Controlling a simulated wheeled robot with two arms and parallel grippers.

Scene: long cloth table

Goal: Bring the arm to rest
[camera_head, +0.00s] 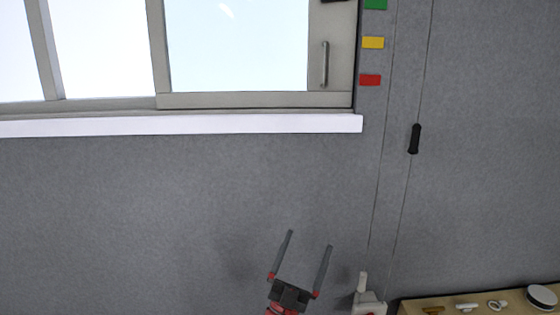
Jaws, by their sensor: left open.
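My left gripper (310,241) is at the bottom middle of the head view. Its two thin grey fingers point up and stand wide apart, with nothing between them. The grey wall shows behind it. Only the gripper's dark body and red joints show below the fingers; the rest of that arm is cut off by the frame's lower edge. My right gripper is not clearly in view.
A wooden surface (410,306) with several small items and a round white-topped thing (542,296) is at the bottom right. A window (238,45) with a white sill (180,125) is above.

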